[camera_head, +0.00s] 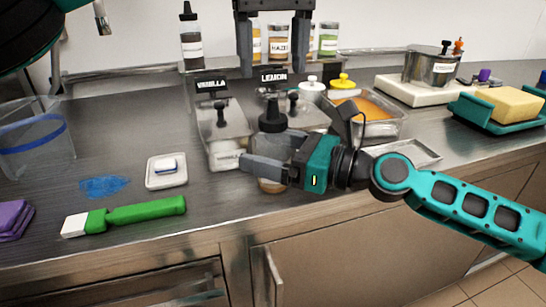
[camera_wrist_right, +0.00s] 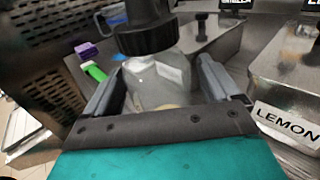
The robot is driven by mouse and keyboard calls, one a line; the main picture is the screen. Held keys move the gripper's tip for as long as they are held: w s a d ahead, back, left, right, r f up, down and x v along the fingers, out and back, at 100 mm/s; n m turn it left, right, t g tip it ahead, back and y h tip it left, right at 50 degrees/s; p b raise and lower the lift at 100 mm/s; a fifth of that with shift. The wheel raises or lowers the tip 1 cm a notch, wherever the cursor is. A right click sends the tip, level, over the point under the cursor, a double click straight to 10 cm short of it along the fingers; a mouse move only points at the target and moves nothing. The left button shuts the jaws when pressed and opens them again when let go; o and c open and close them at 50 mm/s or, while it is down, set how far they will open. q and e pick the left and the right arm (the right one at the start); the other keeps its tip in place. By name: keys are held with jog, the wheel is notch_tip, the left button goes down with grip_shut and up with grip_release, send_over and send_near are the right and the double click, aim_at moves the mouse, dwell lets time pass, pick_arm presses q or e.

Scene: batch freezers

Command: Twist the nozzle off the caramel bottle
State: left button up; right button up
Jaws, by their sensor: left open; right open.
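A clear bottle (camera_head: 272,146) with a black ribbed nozzle collar (camera_head: 273,118) stands near the counter's front edge. No label on it is readable; I take it as the caramel bottle. Some tan shows low in it. My right gripper (camera_head: 268,158) is open, coming from the right, with its fingers around the bottle body. In the right wrist view the bottle (camera_wrist_right: 160,80) stands between the two fingers, its black collar (camera_wrist_right: 147,38) above them; contact cannot be told. My left gripper (camera_head: 273,58) is open and points down, above and behind the nozzle, apart from it.
The vanilla (camera_head: 222,128) and lemon (camera_head: 310,118) lidded containers stand close behind the bottle. Several labelled bottles (camera_head: 192,45) stand on the back shelf. A green-handled scraper (camera_head: 135,213), white dish (camera_head: 166,183) and clear bucket (camera_head: 30,155) are left. A sponge tray (camera_head: 500,112) is right.

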aim_at(273, 99)
jog(key=shift+w+a, duration=0.25)
jog(key=shift+a, duration=0.3)
jog(key=c, duration=1.6)
pick_arm(q)
jog(key=m, duration=0.4)
pick_arm(e)
grip_shut()
pick_arm(q)
jog(key=shift+f, duration=4)
jog(key=shift+c, duration=0.4)
